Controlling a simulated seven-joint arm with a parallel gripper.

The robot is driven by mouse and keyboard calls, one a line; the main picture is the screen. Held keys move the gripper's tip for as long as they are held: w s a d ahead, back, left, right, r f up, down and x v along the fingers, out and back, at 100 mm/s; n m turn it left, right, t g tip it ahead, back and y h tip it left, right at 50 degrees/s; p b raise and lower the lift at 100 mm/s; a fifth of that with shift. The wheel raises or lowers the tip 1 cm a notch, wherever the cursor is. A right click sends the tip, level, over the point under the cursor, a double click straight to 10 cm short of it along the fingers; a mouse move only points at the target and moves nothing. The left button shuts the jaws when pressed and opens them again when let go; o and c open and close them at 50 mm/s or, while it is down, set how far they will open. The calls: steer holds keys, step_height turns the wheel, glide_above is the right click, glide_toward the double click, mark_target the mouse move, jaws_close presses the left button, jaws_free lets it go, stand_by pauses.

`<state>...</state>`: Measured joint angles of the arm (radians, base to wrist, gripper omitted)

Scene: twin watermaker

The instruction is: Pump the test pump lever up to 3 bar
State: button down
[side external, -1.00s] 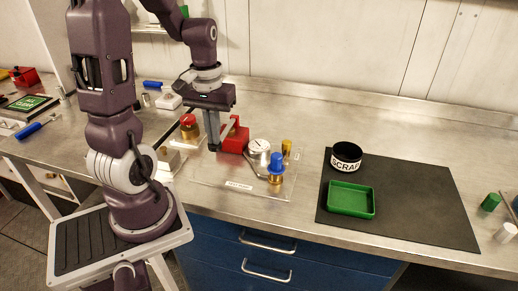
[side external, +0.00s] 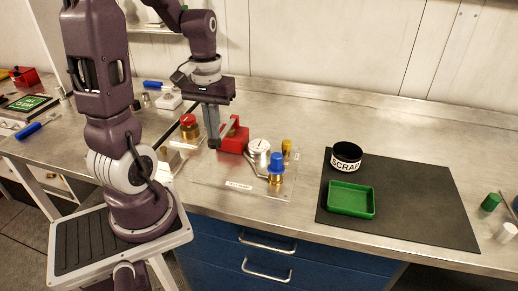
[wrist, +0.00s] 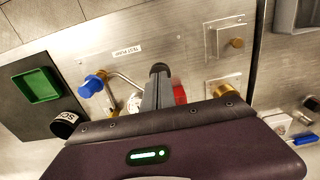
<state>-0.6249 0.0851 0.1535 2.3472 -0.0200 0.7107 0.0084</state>
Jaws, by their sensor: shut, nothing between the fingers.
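The test pump is a red block (side external: 235,138) on a clear base plate (side external: 238,186). A grey lever (side external: 229,127) slants down along the block's left side toward my fingertips. My gripper (side external: 213,144) is shut and empty, pointing down at the block's left. In the wrist view my gripper (wrist: 160,78) has a dark rounded end at its tips; I cannot tell whether this is the lever's end or whether they touch. The red block (wrist: 180,94) is partly hidden behind the fingers. A round white gauge (side external: 259,146) stands right of the block; its reading is too small to tell.
A blue-capped brass fitting (side external: 276,167) and a small brass piece (side external: 286,146) stand right of the pump. A red-topped brass part (side external: 188,125) is at its left. A green tray (side external: 351,213) and black SCRAP bin (side external: 346,156) sit on the dark mat (side external: 430,205).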

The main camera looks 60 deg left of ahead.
mark_target(214, 142)
steer(key=shift+r, duration=0.4)
steer(key=shift+f, duration=0.1)
steer(key=shift+f, duration=2.4)
steer(key=shift+r, duration=2.5)
step_height(214, 142, up, 6)
